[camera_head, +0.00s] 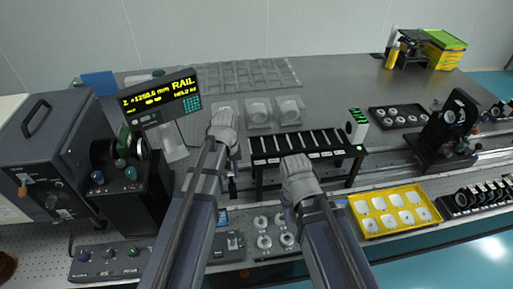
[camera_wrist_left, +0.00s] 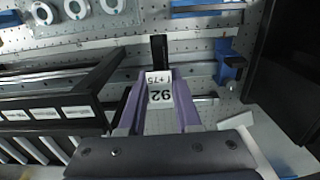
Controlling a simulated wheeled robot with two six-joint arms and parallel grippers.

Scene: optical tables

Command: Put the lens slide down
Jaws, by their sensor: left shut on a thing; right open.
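My left gripper (camera_wrist_left: 158,78) is shut on the lens slide (camera_wrist_left: 159,92), which shows a white label reading "92" and "+75" between the purple fingers. A dark upright part shows just beyond the label. In the head view the left gripper (camera_head: 232,180) points down just left of the black slide rack (camera_head: 258,160); the slide is mostly hidden there. The rack, with a row of labelled slots, is at the left of the wrist view (camera_wrist_left: 50,112). I cannot tell whether the slide's lower end touches anything. My right gripper (camera_head: 290,205) is near the rack's front, its fingers mostly hidden.
A display reading "RAIL" (camera_head: 158,98) and a dark instrument (camera_head: 130,190) stand left. A yellow tray (camera_head: 368,225) is right, with a black lens tray (camera_head: 397,118) behind. In the wrist view, a blue clamp (camera_wrist_left: 230,65) and a dark block (camera_wrist_left: 285,70) are right of the slide.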

